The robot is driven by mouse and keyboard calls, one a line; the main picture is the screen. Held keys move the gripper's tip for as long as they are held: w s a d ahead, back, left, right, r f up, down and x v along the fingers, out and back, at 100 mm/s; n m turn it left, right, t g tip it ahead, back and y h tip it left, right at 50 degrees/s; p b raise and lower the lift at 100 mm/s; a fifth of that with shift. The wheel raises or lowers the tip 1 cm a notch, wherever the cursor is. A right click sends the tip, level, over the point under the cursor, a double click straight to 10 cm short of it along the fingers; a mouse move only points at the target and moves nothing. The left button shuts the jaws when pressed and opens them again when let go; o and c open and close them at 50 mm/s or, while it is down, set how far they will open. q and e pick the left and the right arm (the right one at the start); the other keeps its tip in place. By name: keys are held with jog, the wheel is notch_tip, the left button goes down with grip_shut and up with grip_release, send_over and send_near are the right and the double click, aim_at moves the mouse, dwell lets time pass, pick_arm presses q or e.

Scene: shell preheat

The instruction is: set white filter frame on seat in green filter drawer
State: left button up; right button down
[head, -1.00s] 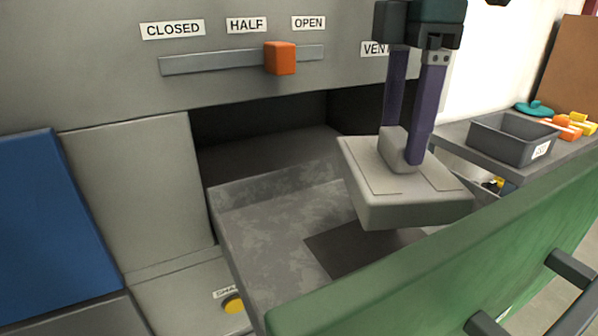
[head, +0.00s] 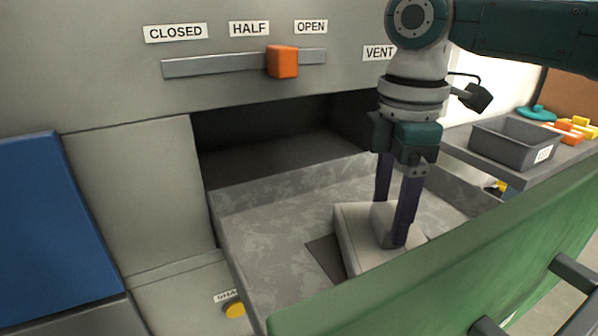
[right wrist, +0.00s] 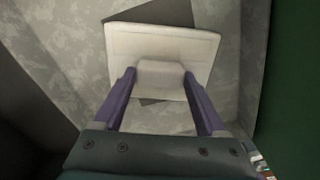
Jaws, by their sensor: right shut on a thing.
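The white filter frame (head: 355,232) is low inside the open green filter drawer (head: 440,262), turned at an angle to the drawer walls. My right gripper (head: 392,235) is shut on the frame's raised grip block, which also shows between the fingers in the right wrist view (right wrist: 160,78). The dark seat (head: 324,256) on the drawer floor shows only in part, left of the frame; the frame covers the rest. In the right wrist view, dark patches show past the frame's far and near edges. I cannot tell whether the frame touches the floor. My left gripper is not in view.
The drawer's green front panel rises close to the frame. An orange slider (head: 283,62) stands near the OPEN label above the drawer opening. A grey bin (head: 513,140) sits on the shelf at right. A yellow button (head: 234,310) is at lower left.

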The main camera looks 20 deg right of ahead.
aim_at(389, 215)
grip_release()
jog(key=shift+f, duration=0.1)
notch_tip(389, 215, up, 12)
jog(key=shift+r, duration=0.2)
dwell(0.4)
